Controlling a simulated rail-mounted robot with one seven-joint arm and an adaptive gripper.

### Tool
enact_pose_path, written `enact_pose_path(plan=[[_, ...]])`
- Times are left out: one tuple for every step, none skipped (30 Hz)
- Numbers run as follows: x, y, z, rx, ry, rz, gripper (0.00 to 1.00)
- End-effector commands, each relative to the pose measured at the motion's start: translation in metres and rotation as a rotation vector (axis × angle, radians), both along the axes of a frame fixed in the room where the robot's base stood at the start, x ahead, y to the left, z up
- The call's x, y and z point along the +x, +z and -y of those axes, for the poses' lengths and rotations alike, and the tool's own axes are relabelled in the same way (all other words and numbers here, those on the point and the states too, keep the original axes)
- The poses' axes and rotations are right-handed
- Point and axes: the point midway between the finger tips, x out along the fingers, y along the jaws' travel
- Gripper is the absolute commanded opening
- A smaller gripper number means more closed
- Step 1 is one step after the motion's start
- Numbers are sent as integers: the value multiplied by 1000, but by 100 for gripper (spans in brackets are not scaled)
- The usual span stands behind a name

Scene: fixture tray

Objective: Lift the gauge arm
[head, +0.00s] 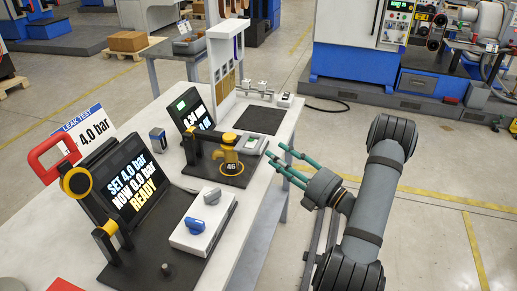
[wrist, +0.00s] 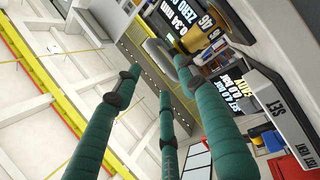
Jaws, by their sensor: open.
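The gauge arm (head: 207,136) is a dark bar at the small gauge station, reaching over a gold part above a disc marked 46 (head: 232,168). It looks lowered and roughly level. In the wrist view, the gold part (wrist: 192,38) shows at the upper right beyond the fingers; I cannot clearly separate the arm there. My gripper (head: 274,157) has green-teal fingers and is open and empty, apart from the station and to its right, beyond the bench edge. The spread fingers also show in the wrist view (wrist: 158,80).
The gauge screen (head: 194,112) stands behind. A white box with knobs (head: 203,222) sits in front. The white bench (head: 235,215) has clear surface near its right edge.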

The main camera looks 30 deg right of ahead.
Motion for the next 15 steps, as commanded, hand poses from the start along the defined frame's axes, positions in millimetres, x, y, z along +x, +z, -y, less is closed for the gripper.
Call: enact_pose_path(plan=[[9,4,-6,-2,6,1,41],[15,6,-8,-3,8,2,41],[21,7,-11,-4,6,2,41],[27,8,-13,-5,7,2,41],[32,9,-16,-5,7,2,41],[39,10,-18,-4,6,2,41],[43,10,-20,-6,7,3,41],[48,11,-21,-5,6,3,41],[53,12,-24,-5,7,2,41],[56,12,-25,-5,6,1,41],[59,12,-26,-6,6,2,41],[63,13,-27,-7,5,2,41],[65,13,-27,-6,5,2,41],[67,13,-29,-6,6,2,41],[69,13,-30,-5,6,1,41]])
